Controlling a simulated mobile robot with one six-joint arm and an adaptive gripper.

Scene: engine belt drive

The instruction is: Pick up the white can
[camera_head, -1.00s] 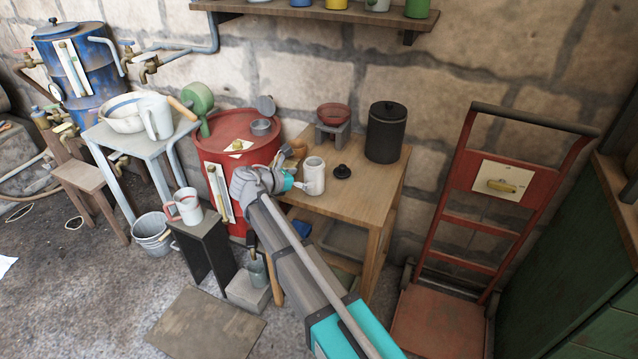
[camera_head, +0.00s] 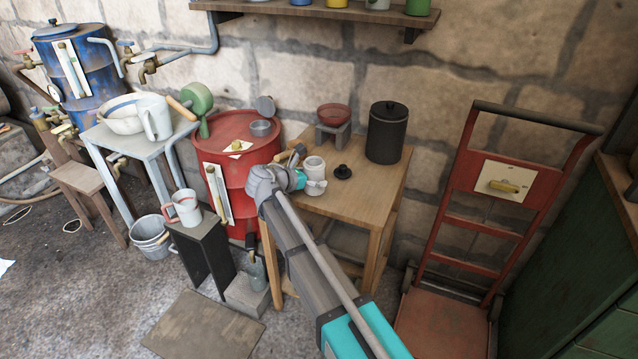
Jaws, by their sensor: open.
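The white can (camera_head: 314,166) stands upright and open-topped on the wooden table (camera_head: 375,193). My gripper (camera_head: 312,182) is at the can's front left, with its teal part beside the can. A pale grey piece overlaps the can's lower front, so the lower part is partly hidden. My gripper is open; whether a finger touches the can cannot be told. A small black lid (camera_head: 343,172) lies on the table just right of the can.
A tall dark canister (camera_head: 386,133) and a red bowl on a scale (camera_head: 333,117) stand behind the can. A red drum (camera_head: 235,150) is to the left. A red hand truck (camera_head: 480,210) stands right of the table. The table's front right is clear.

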